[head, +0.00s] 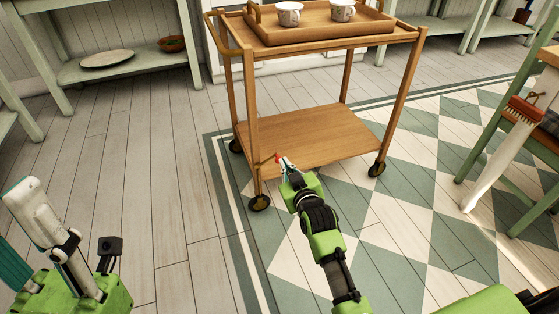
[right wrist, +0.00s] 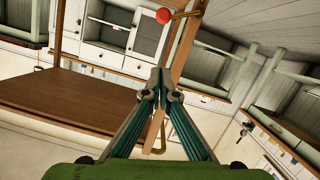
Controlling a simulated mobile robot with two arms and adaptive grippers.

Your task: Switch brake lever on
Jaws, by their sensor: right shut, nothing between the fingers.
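The brake lever shows as a small red knob (head: 277,158) by the front left leg of the wooden cart, just above its lower shelf. In the right wrist view the red knob (right wrist: 164,16) sits on a thin brass rod (right wrist: 186,13), beyond my fingertips. My right gripper (head: 283,161) is shut and empty, its tips close to the knob. In the right wrist view the teal fingers (right wrist: 160,76) meet at the tips, and a gap to the knob seems to show. My left gripper (head: 58,235) is partly in view at the lower left, far from the cart.
The cart's lower shelf (head: 310,137) is bare. Its top carries a tray (head: 318,32) with two cups (head: 289,13). Dark casters (head: 259,203) stand on the floor. A green-legged table with a brush (head: 525,108) is at right. Floor left of the cart is clear.

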